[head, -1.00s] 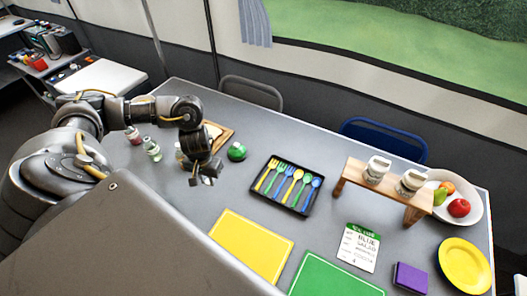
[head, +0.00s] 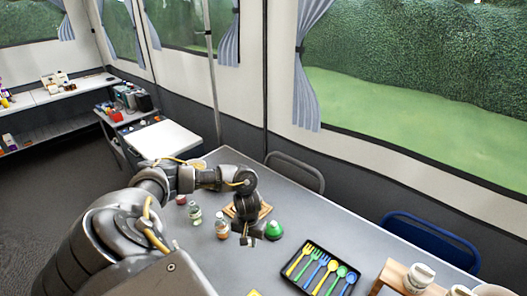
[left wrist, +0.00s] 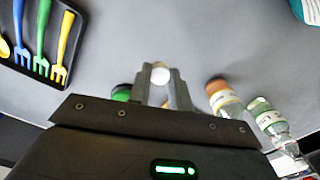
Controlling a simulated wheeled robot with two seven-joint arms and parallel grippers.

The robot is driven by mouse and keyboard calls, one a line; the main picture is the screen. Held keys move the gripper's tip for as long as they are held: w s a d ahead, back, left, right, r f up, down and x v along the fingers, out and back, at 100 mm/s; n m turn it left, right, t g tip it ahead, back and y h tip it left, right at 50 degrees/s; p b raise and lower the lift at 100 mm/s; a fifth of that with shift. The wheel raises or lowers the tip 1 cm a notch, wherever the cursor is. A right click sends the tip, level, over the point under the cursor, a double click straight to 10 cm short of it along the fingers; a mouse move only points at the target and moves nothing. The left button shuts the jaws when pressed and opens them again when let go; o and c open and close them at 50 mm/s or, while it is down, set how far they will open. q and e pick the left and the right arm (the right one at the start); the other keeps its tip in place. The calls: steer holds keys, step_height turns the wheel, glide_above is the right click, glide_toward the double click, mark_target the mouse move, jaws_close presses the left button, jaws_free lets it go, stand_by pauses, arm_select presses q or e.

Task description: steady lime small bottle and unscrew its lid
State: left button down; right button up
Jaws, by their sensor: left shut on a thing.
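A small clear bottle with a green label (head: 195,215) stands on the grey table; it also shows in the left wrist view (left wrist: 267,117). I cannot tell for sure that it is the lime one. A small bottle with an orange-brown label (head: 221,228) stands beside it, also in the left wrist view (left wrist: 224,98). A squat green object (head: 274,231) stands right of my gripper. My left gripper (head: 245,236) is low over the table between them, shut on a small white round thing (left wrist: 160,75). What it belongs to is unclear. My right gripper is out of view.
A red-topped bottle (head: 181,200) stands behind the green-labelled one. A wooden board (head: 264,210) lies behind my gripper. A black cutlery tray (head: 302,281) and a wooden stand (head: 388,278) are to the right.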

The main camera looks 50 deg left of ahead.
arm_select(q)
glide_above(261, 257)
steer(key=f, duration=0.4)
steer(key=shift+s+a+f, duration=0.1)
steer(key=shift+s+f, duration=0.15)
steer(key=shift+f, duration=0.1)
step_height(261, 257, down, 3)
steer(key=shift+w+f, duration=0.1)
steer(key=shift+f, duration=0.15)
steer(key=shift+f, duration=0.1)
steer(key=c, duration=1.3)
jaws_free()
step_height(261, 257, up, 12)
steer(key=shift+r+p, duration=0.15)
steer(key=shift+p, duration=0.35)
